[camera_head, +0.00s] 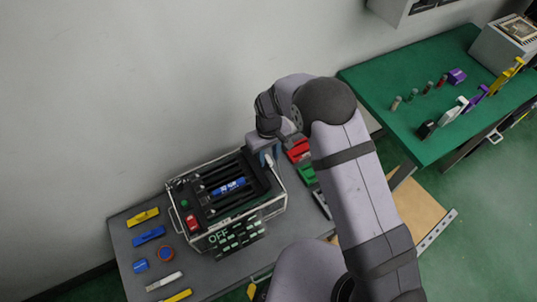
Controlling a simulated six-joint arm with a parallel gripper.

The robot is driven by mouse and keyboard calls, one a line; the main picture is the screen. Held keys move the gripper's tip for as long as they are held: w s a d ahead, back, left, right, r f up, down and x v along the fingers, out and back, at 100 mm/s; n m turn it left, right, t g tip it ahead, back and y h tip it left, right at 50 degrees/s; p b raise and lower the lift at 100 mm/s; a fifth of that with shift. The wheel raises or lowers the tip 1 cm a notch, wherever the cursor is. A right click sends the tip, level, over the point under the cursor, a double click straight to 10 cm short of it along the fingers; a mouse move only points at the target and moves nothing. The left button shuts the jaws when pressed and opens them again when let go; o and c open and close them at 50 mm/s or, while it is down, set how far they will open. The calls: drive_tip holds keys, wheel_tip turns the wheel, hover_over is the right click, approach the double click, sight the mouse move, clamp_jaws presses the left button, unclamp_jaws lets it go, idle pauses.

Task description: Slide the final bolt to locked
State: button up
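A black lever fixture (228,187) with parallel dark rods and a blue labelled part sits in a clear-framed case on the grey bench. I cannot tell for sure which part is the final bolt. My gripper (266,152) is at the upper right corner of this fixture, pointing down beside it. A light, pale piece (270,160) shows close to the fingers. My arm and wrist hide part of the area right of the fixture. The view is too small to tell whether the fingers are apart or touch anything.
Red (298,150) and green (307,174) blocks lie right of the fixture, partly behind my arm. Yellow and blue bars (149,235) lie at left. A green table (425,85) with small coloured parts stands at right.

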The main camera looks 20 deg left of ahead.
sight(254, 166)
drive_tip(key=shift+f, duration=0.1)
clamp_jaws()
drive_tip(key=s+a+b, duration=0.1)
drive_tip(key=s+a, duration=0.2)
drive_tip(key=shift+s+a, duration=0.4)
unclamp_jaws()
drive_tip(key=shift+s+a, duration=0.1)
